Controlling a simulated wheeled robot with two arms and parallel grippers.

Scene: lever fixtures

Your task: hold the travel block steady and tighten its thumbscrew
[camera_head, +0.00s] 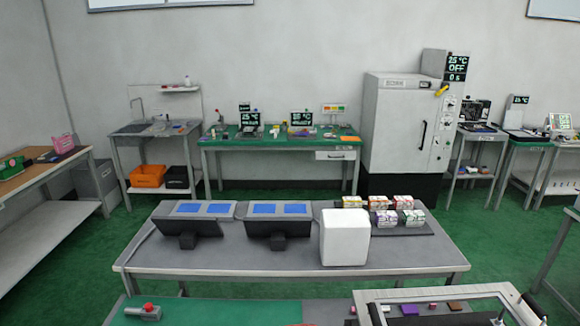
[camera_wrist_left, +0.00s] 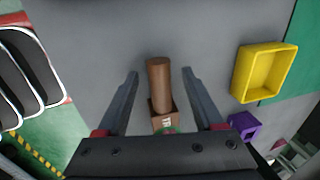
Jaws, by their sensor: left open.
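In the left wrist view my left gripper (camera_wrist_left: 161,72) is open. Its two dark fingers stand apart on either side of a brown cylinder (camera_wrist_left: 160,88), with a gap on each side. The cylinder rises from or lies against a brown block (camera_wrist_left: 163,112) that bears a small pale label and some green near the gripper's base. I cannot tell for sure whether this is the travel block, and I make out no thumbscrew. My right gripper is in neither view.
A yellow open bin (camera_wrist_left: 264,73) and a purple block (camera_wrist_left: 244,124) lie right of my left gripper. In the head view, a grey device with a red knob (camera_head: 148,308) sits on the near green mat. A grey table (camera_head: 400,256) with screens and a white box (camera_head: 344,237) stands beyond.

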